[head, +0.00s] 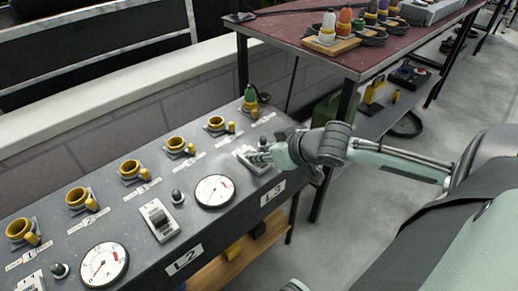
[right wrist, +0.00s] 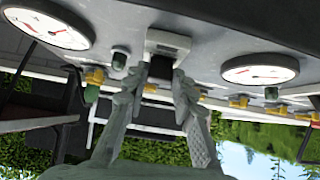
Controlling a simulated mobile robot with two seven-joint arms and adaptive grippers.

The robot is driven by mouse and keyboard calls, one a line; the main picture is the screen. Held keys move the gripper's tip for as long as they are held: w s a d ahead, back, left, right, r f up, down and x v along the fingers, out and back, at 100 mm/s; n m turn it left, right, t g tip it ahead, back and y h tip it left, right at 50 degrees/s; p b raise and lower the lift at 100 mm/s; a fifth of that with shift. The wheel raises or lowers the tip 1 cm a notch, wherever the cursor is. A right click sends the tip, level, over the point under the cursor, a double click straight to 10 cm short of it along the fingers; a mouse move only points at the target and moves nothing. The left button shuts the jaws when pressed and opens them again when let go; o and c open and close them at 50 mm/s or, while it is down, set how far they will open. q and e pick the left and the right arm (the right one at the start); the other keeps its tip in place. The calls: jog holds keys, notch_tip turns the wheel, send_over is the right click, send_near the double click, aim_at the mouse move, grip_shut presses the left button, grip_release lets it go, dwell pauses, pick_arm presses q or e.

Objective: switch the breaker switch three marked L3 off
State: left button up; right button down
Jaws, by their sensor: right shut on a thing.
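The breaker switch marked L3 (head: 247,154) is a white plate on the grey panel's right part, above the L3 label (head: 272,193). My right gripper (head: 264,153) is at this switch and hides part of it in the head view. In the right wrist view the switch's white housing (right wrist: 168,41) shows with a dark lever between my two fingers. My right gripper (right wrist: 160,76) is shut on that lever. The lever's exact tilt is hard to tell. My left gripper is not in view.
The L2 switch (head: 159,219) and round dials (head: 215,191) sit to the left on the same panel. Yellow sockets (head: 130,170) line its back edge, with a green-tipped plug (head: 250,99) at the far end. A dark red table (head: 385,55) stands behind.

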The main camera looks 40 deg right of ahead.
jog(key=shift+s+f+t, duration=0.1)
jog(key=shift+s+t, duration=0.1)
jog(key=shift+t, duration=0.2)
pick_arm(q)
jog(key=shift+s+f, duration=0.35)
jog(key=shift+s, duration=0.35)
pick_arm(e)
jog(key=shift+t, duration=0.3)
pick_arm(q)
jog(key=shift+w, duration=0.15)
pick_arm(e)
jog(key=c, duration=1.2)
grip_release()
jog(key=shift+f, duration=0.1)
jog(key=shift+s, duration=0.1)
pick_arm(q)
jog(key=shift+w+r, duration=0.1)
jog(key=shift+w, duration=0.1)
pick_arm(e)
jog(key=shift+v, duration=3.65)
